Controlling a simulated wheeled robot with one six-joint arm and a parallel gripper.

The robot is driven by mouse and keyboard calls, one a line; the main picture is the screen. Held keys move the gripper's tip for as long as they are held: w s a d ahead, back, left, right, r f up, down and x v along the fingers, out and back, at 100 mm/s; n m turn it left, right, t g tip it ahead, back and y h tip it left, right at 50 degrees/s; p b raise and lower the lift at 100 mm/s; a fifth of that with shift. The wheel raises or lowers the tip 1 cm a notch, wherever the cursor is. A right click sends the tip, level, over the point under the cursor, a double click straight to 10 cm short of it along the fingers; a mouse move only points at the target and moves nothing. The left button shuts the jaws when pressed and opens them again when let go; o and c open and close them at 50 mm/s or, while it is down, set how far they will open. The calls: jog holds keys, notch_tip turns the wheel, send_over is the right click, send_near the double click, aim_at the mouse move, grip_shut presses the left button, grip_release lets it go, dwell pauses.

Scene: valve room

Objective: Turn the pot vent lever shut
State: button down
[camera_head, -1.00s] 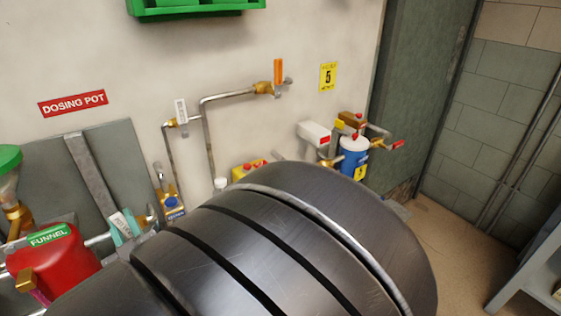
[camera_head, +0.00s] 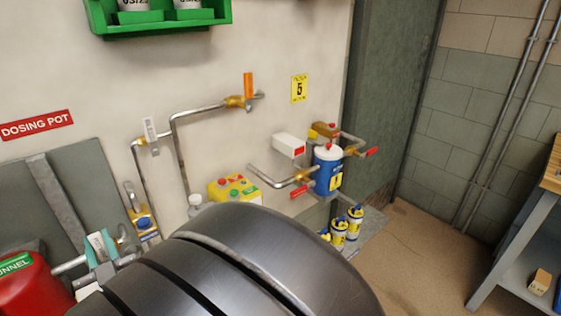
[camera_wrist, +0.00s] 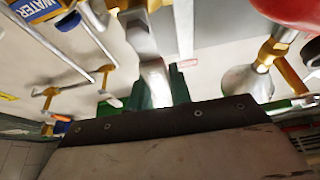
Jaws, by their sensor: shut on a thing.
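In the wrist view, my gripper (camera_wrist: 160,100) is shut on the pale metal lever (camera_wrist: 152,72), which runs up to a brass valve body near the top edge. The dark green fingers sit around the lever's end. The red pot (camera_wrist: 290,10) is cut off at the upper right of that view. In the head view, the red pot (camera_head: 28,290) with its green FUNNEL label is at the lower left.
A valve with an orange handle (camera_head: 248,86) is on the wall pipe. A yellow box (camera_head: 234,189), a blue canister (camera_head: 327,168) and yellow-blue cans (camera_head: 338,232) stand beyond my arm. A shelf unit (camera_head: 520,240) is at the right, with open floor before it.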

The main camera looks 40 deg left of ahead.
jog(key=c, duration=1.3)
grip_release()
jog(key=shift+w, duration=0.15)
jog(key=shift+o, duration=0.2)
jog(key=shift+d+f, duration=0.1)
jog(key=v, duration=0.7)
jog(key=shift+d, duration=0.3)
